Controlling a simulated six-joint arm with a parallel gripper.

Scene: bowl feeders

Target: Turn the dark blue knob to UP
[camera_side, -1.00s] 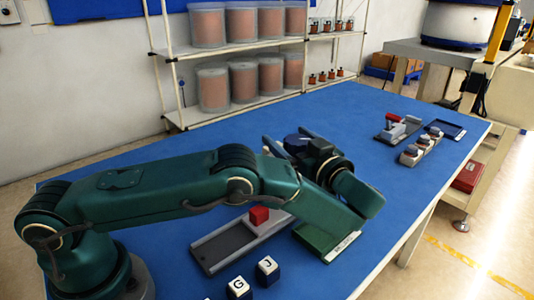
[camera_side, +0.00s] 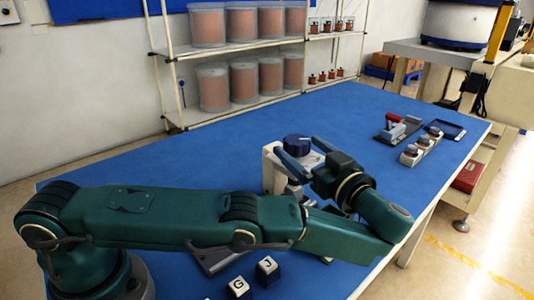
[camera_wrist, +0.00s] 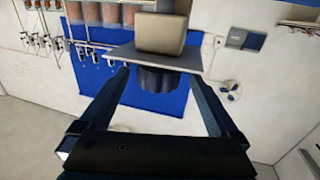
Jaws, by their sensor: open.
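The dark blue knob (camera_side: 297,142) sits on top of a pale stand (camera_side: 272,170) in the side view. It also shows in the wrist view as a dark ribbed knob (camera_wrist: 160,79) against a grey plate (camera_wrist: 150,58). My gripper (camera_side: 296,147) is open, with one finger to each side of the knob in the picture. The wrist view also shows my gripper (camera_wrist: 161,73) with the knob between its spread fingers and gaps on both sides. I cannot read the knob's pointer or any UP mark.
A grey tray (camera_side: 215,260) is mostly hidden behind my arm. Small fixtures (camera_side: 415,150) stand at the right. The table's left rear is clear.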

